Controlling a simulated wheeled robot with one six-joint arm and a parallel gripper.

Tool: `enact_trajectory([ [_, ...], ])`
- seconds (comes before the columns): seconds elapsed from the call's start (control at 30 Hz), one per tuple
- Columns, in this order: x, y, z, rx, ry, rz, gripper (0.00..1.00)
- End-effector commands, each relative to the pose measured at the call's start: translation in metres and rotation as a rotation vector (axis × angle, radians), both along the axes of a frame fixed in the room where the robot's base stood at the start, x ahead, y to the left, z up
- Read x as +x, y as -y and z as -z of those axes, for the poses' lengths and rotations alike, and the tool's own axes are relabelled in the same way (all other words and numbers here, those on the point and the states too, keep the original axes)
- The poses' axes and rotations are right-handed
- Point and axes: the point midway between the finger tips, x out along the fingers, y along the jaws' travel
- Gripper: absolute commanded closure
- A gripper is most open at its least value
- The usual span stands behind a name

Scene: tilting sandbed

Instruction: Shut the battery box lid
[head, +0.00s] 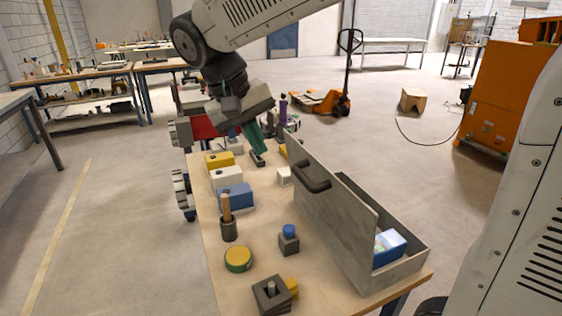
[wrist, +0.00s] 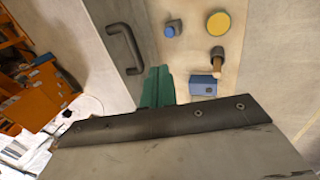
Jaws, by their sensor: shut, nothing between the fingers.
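The battery box (head: 408,268) is a long grey metal box along the right side of the wooden table. Its grey lid (head: 335,217) stands raised, roughly upright, with the box open behind it. A black handle (head: 312,178) is on the lid's left-hand face. A blue-and-white block (head: 389,248) shows inside the box. My gripper (head: 259,148), with green fingers, is shut and empty near the far end of the table, left of the lid and apart from it. In the wrist view the closed fingers (wrist: 157,72) show beside the lid (wrist: 112,20) and its handle (wrist: 126,47).
On the table (head: 262,215) are a yellow block (head: 219,160), a white block (head: 226,178), a blue block (head: 235,195), a wooden-handled tool in a holder (head: 227,222), a blue-topped block (head: 289,241), a yellow disc (head: 238,259) and a dark square block (head: 271,296). Bare tabletop lies between them and the lid.

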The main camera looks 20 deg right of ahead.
Motion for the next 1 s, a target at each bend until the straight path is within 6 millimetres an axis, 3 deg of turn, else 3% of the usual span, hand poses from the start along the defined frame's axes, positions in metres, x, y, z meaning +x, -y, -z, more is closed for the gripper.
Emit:
enact_trajectory([
  [0.17,0.003,0.001,0.013,-0.009,0.000,0.000,1.00],
  [0.6,0.002,0.035,0.097,-0.008,-0.003,0.001,1.00],
  [0.8,0.002,0.065,0.094,-0.005,0.002,0.005,1.00],
  [1.0,0.002,0.074,0.094,-0.005,0.002,0.002,1.00],
])
